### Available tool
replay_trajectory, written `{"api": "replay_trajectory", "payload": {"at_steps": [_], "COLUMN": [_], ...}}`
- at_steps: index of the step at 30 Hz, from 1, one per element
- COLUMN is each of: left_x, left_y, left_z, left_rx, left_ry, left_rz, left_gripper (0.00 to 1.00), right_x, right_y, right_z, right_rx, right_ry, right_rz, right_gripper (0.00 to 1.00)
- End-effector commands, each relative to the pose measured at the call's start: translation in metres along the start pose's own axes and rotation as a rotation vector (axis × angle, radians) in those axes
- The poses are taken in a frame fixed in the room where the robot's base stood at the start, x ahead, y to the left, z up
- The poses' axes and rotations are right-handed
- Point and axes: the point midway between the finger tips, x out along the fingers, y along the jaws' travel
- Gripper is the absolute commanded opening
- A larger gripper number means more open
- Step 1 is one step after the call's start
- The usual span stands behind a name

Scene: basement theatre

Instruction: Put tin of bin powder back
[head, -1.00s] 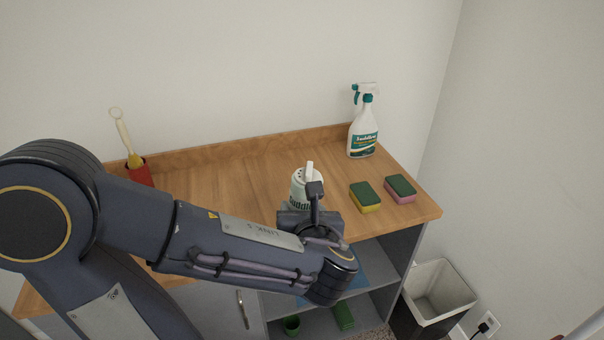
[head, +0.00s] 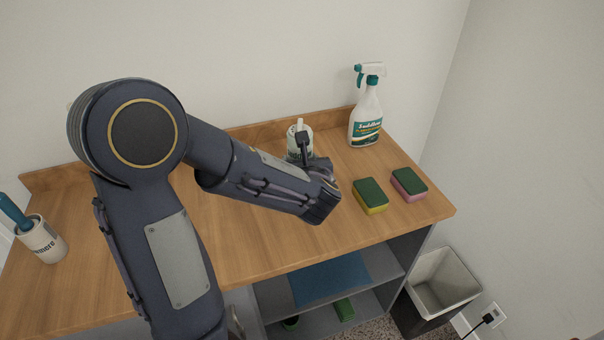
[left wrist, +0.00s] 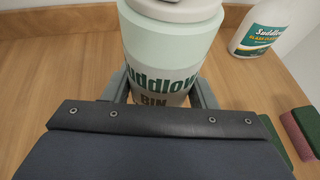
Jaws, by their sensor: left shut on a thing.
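The tin of bin powder (head: 299,146) is a pale green and white cylinder with a white top, upright at the back middle of the wooden counter. My left gripper (head: 303,160) is shut on it, and my arm hides its lower part in the head view. In the left wrist view the tin (left wrist: 165,55) stands between the two fingers of the gripper (left wrist: 160,88), its label reading BIN. I cannot tell whether its base touches the counter. My right gripper is not in view.
A spray bottle (head: 366,115) stands to the right of the tin. A yellow-green sponge (head: 370,196) and a pink-green sponge (head: 409,185) lie near the right edge. A labelled pot (head: 42,240) stands far left. A bin (head: 440,284) is on the floor at right. The wooden counter (head: 255,235) is clear in front.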

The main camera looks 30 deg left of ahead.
Motion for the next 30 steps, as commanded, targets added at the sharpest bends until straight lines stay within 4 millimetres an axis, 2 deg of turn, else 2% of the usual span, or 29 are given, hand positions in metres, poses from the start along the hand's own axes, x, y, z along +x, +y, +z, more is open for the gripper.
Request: {"api": "replay_trajectory", "payload": {"at_steps": [1,3,12,18,30], "left_x": [0.012,0.023,0.05,0.058,0.059], "left_y": [-0.002,-0.004,-0.009,-0.009,-0.009], "left_z": [-0.008,-0.014,-0.029,-0.052,-0.057], "left_rx": [0.004,0.003,0.001,0.001,-0.001], "left_ry": [0.002,0.001,0.001,0.0,-0.003], "left_rz": [0.003,0.002,0.002,0.001,-0.001], "left_gripper": [0.22,0.22,0.22,0.22,0.22], "right_x": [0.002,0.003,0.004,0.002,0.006], "right_y": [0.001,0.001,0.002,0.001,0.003], "right_z": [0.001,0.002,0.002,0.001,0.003], "right_rx": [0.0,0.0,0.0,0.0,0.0], "right_ry": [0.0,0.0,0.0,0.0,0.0], "right_rz": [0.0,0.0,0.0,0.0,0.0], "right_gripper": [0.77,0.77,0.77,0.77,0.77]}}
